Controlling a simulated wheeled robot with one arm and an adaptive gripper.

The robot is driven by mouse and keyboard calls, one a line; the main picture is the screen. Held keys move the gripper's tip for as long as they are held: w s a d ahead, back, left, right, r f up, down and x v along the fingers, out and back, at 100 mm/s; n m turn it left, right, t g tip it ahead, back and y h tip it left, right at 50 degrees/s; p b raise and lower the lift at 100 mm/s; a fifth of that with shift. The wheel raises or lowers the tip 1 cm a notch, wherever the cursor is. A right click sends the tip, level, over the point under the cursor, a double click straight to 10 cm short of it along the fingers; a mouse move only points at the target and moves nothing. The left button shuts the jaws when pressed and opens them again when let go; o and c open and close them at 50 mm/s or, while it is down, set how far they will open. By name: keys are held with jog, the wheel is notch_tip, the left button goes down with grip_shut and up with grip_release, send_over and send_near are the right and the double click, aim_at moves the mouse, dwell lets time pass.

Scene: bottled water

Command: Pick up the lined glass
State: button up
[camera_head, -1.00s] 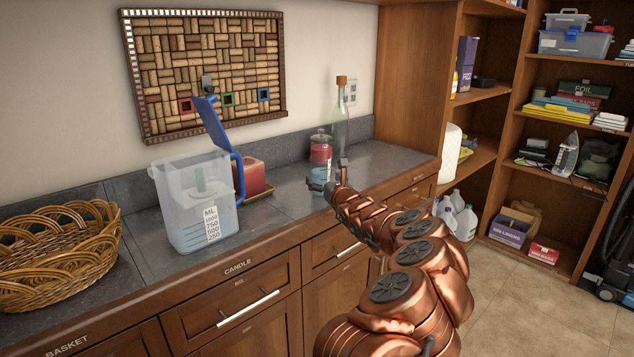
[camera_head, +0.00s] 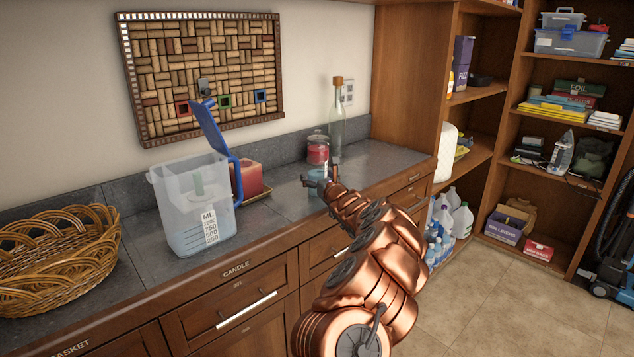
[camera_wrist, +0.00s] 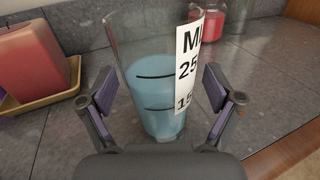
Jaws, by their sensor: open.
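The lined glass (camera_wrist: 152,98) is clear, with dark lines, blue liquid and a white label with black print, in the middle of the wrist view. It stands upright on the counter. My gripper (camera_wrist: 160,90) is open, with one finger at the glass's left side and the other at its right. Small gaps seem to show beside the glass; I cannot tell whether either pad touches it.
A red candle jar (camera_head: 318,149) and a tall corked bottle (camera_head: 337,115) stand behind the glass. A red candle on a tray (camera_head: 250,180), a clear bin with a blue lid (camera_head: 190,205) and a wicker basket (camera_head: 60,255) are to the left. The counter's front edge (camera_wrist: 285,150) is close on the right.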

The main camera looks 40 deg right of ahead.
jog(key=shift+p+x, duration=0.3)
jog(key=shift+x, duration=0.95)
jog(key=shift+w+f, duration=0.1)
jog(key=shift+c, duration=0.2)
jog(key=c, duration=1.5)
